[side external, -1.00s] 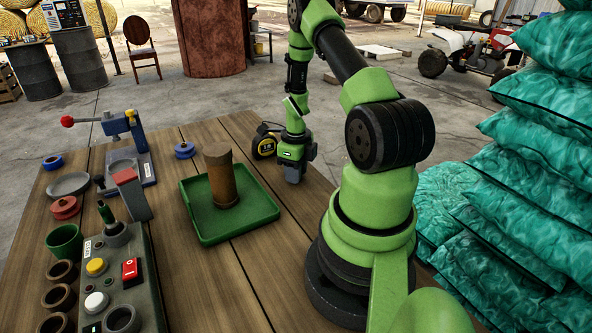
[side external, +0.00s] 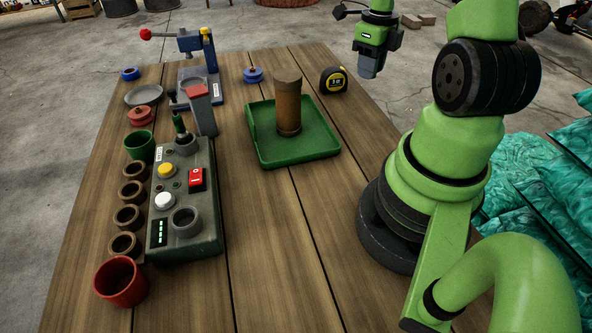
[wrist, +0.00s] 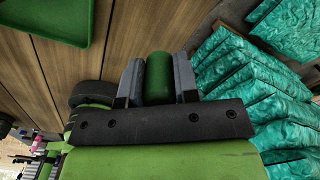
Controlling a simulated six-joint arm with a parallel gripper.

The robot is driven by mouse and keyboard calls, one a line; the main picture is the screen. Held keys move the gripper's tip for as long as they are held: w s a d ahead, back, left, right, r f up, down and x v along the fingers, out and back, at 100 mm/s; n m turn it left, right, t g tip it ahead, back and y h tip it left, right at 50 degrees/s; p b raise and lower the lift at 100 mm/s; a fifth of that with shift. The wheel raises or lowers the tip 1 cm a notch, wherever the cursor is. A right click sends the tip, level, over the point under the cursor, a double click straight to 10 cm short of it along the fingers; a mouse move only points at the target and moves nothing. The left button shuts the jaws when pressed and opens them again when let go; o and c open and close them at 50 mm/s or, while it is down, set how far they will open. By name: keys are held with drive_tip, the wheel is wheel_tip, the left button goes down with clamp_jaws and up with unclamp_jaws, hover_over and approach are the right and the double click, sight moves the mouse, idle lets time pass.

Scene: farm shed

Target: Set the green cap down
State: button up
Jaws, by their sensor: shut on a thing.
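In the wrist view, the green cap (wrist: 158,76) sits between the two grey fingers of my gripper (wrist: 158,66), which is shut on it. In the side external view, my gripper (side external: 369,66) points down at the far right of the wooden table, right of the tape measure. The cap is hard to make out there, hidden by the fingers. It is held in the air; its height above the surface below is unclear.
A brown cylinder (side external: 288,108) stands upright on a green tray (side external: 262,157). A yellow-black tape measure (side external: 334,80) lies behind it. The front middle table is bare.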

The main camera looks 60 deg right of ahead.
drive_tip(key=r, duration=0.4)
drive_tip(key=shift+w+a, duration=0.25)
drive_tip(key=shift+a, duration=0.05)
drive_tip(key=w+a+n, duration=0.4)
drive_tip(key=a+n, duration=0.1)
drive_tip(key=a, duration=0.1)
drive_tip(key=n, duration=1.5)
hover_over(281, 197)
wheel_tip(281, 197, down, 4)
drive_tip(key=shift+f, duration=5.6)
drive_tip(key=shift+f, duration=0.1)
drive_tip(key=o, duration=0.9)
